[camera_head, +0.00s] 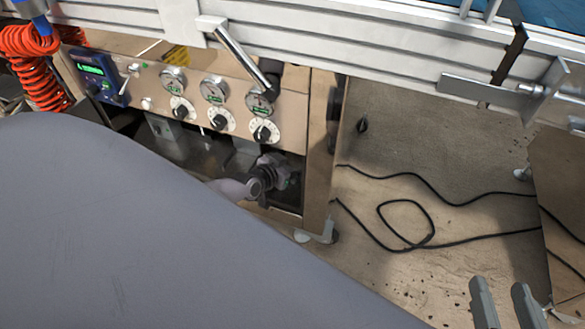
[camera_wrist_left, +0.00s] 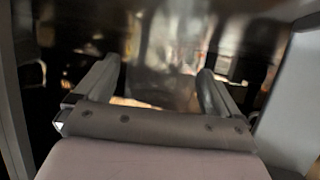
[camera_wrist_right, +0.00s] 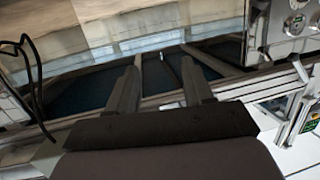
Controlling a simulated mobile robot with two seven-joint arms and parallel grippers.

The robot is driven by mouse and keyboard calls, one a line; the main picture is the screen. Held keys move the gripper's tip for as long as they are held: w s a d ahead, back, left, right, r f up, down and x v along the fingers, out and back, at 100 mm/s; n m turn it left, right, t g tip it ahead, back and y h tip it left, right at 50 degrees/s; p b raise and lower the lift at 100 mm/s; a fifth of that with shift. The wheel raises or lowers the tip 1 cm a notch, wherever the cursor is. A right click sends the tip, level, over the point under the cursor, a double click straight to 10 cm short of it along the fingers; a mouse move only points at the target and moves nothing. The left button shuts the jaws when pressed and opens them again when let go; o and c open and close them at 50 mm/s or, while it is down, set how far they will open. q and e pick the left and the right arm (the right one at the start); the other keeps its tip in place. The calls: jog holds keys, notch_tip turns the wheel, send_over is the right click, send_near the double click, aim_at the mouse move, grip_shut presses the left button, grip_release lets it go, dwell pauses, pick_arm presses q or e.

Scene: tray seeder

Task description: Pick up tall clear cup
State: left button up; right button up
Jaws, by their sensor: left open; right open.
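I cannot make out a tall clear cup in any view. My left gripper (camera_wrist_left: 159,66) is open in the left wrist view. It faces a dark, blurred area with shiny metal, and I see nothing held between its fingers. I cannot pick it out clearly in the head view. My right gripper (camera_wrist_right: 163,62) is open and empty in the right wrist view, facing a metal frame with dark blue panels. Its two fingers also show at the bottom right of the head view (camera_head: 505,305), above the floor.
A machine front panel (camera_head: 205,112) with gauges and knobs stands at left, beside a coiled orange hose (camera_head: 38,60). A metal rail (camera_head: 370,60) crosses the top. A black cable (camera_head: 430,205) lies on the open floor. A large grey shape, probably my arm, hides the lower left.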

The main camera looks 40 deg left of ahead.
pick_arm(q)
jog(key=c, duration=1.5)
jog(key=shift+r, duration=0.1)
